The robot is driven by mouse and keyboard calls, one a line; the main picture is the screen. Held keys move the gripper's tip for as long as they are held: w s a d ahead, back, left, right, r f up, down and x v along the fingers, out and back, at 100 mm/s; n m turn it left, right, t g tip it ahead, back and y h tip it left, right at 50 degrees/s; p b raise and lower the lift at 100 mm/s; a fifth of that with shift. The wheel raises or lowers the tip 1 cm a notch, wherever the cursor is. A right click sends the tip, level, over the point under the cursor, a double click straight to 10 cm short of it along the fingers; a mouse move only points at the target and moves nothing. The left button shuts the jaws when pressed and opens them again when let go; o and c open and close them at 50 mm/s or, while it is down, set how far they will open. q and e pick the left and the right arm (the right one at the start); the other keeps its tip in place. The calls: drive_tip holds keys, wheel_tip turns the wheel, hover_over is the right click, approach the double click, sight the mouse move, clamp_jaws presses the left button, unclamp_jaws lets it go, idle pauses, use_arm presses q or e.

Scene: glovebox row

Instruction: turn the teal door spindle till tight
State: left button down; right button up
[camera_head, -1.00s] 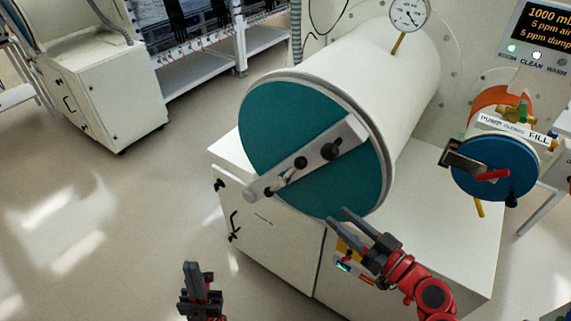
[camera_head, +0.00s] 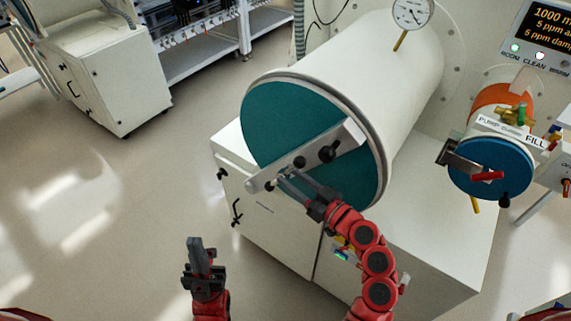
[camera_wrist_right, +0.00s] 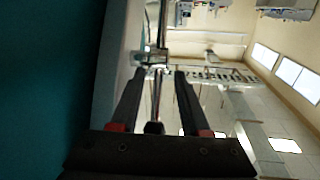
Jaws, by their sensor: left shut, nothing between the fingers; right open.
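The teal door (camera_head: 272,118) closes the end of the large white cylinder. A pale grey bar (camera_head: 347,136) crosses it at a slant, with the dark spindle hub (camera_head: 327,153) near its middle and black knobs beside it. My right gripper (camera_head: 284,178) is at the lower left part of the bar, its fingers open. In the right wrist view a thin metal rod with a black end (camera_wrist_right: 157,98) shows between the open fingers (camera_wrist_right: 160,75); contact cannot be told. The teal door (camera_wrist_right: 45,90) fills the left there. My left gripper (camera_head: 194,242) is shut and empty, away from the door.
A smaller blue door (camera_head: 490,165) with a red handle and a metal latch is at the right. A pressure gauge (camera_head: 411,12) stands above the cylinder. A white cabinet (camera_head: 270,235) is below.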

sight(286, 173)
drive_tip(key=shift+p+x, duration=0.4)
drive_tip(key=shift+x, duration=1.1)
drive_tip(key=shift+c, duration=0.2)
clamp_jaws()
